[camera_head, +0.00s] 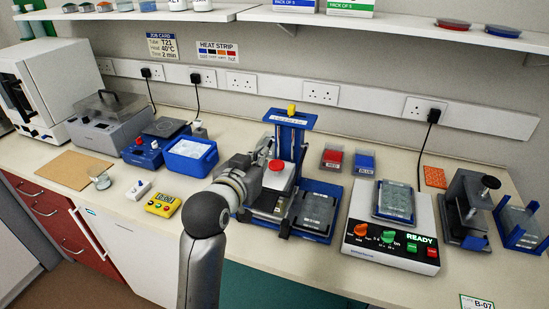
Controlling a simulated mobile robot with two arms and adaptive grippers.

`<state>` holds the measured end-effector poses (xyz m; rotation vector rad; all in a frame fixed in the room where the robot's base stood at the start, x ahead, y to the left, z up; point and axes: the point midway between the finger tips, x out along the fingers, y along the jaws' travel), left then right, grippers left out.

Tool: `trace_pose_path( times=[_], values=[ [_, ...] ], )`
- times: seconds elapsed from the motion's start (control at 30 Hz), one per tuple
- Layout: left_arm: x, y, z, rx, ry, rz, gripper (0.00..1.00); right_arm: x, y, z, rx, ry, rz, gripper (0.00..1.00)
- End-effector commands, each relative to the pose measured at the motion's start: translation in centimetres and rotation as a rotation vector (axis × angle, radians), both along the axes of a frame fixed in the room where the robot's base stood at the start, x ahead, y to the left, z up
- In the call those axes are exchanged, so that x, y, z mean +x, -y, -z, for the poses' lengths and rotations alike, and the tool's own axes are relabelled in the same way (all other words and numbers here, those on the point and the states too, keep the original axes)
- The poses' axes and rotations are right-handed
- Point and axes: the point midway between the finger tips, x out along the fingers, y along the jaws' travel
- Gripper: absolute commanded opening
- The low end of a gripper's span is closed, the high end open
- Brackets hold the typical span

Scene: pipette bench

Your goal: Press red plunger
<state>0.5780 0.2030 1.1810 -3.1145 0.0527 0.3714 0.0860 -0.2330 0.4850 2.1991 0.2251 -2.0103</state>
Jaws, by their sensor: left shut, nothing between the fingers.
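The red plunger (277,166) is a round red cap near the middle of the camera_head view. It sits on the blue pipette stand (290,122), below its raised top plate. My left gripper (266,149) is shut and empty, just left of the plunger and close to it. I cannot tell whether its fingers touch the cap. My left arm hides part of the stand's lower left side. My right gripper is not in view.
A blue tub (190,157) and a yellow box (163,205) lie left of my arm. A dark plate in a blue holder (314,210) is right of the stand, then a READY device (392,243). Red and blue boxes (348,158) stand behind.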

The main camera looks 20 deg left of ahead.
Motion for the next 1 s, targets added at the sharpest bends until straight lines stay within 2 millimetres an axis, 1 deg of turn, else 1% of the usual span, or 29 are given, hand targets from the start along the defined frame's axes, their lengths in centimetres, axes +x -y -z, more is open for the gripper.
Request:
trace_pose_path(
  times=[0.17, 0.27, 0.37, 0.7, 0.9, 0.93, 1.0],
  values=[
    [0.1, 0.0, 0.1, 0.0, -0.002, 0.0, 0.0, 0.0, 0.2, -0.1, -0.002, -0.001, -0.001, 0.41],
    [0.7, 0.0, 0.2, 0.0, -0.003, 0.0, 0.0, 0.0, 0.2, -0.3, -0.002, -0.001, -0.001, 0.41],
    [1.9, 0.1, 0.4, -0.001, -0.004, 0.0, 0.0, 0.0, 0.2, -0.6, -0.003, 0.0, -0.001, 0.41],
    [7.2, 0.3, 1.6, 0.0, -0.004, 0.001, 0.0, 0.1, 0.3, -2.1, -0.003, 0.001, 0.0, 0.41],
    [10.0, 0.4, 2.3, -0.001, -0.004, 0.001, 0.0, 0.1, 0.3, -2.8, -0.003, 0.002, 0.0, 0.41],
    [9.8, 0.3, 3.2, -0.001, -0.009, 0.001, 0.0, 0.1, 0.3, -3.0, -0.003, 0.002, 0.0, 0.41],
    [9.7, 0.3, 4.4, 0.0, -0.009, 0.001, 0.0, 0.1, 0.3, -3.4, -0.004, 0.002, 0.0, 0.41]
  ],
)
